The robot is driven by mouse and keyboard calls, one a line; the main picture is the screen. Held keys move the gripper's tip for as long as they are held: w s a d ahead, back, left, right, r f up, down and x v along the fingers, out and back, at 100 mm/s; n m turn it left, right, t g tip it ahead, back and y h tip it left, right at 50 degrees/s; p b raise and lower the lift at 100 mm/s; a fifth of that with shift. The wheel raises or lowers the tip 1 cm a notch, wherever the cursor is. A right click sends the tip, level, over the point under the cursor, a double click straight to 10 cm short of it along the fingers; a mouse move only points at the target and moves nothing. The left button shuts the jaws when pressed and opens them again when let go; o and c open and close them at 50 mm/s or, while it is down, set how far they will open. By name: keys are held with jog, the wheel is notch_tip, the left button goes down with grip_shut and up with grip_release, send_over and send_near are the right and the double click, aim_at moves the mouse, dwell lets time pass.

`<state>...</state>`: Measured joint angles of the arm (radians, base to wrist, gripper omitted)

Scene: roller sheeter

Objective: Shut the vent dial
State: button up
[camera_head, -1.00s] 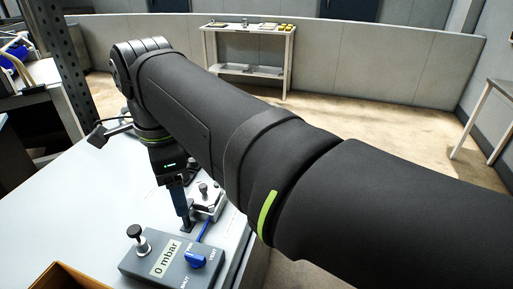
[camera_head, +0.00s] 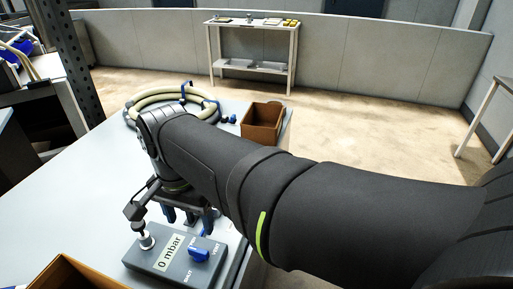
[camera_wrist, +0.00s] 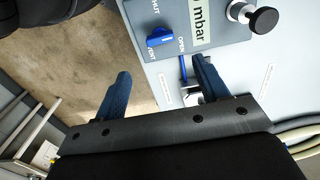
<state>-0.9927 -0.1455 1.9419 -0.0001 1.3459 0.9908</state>
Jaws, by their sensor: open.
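The vent dial is a blue knob (camera_head: 199,254) on the top of a grey box (camera_head: 150,262), near its right side. The wrist view shows the dial (camera_wrist: 160,37) close up, with OPEN and VENT lettering beside it and partly cut-off SHUT lettering near the top edge. Which mark the dial points at is unclear. My gripper (camera_head: 188,217) is open and empty just behind the box. In the wrist view its blue fingers (camera_wrist: 162,87) are spread wide, below the dial and apart from it.
A black-topped plunger knob (camera_wrist: 263,19) and a "0 mbar" display (camera_head: 170,252) share the box. A metal bracket with a blue rod (camera_wrist: 184,70) lies near one finger. A coiled hose (camera_head: 150,98) and brown bin (camera_head: 262,122) stand farther back on the table (camera_head: 70,205).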

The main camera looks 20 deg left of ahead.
aim_at(198, 249)
notch_tip(198, 249, down, 11)
jog(key=shift+r, duration=0.1)
dwell(0.3)
jog(key=c, duration=1)
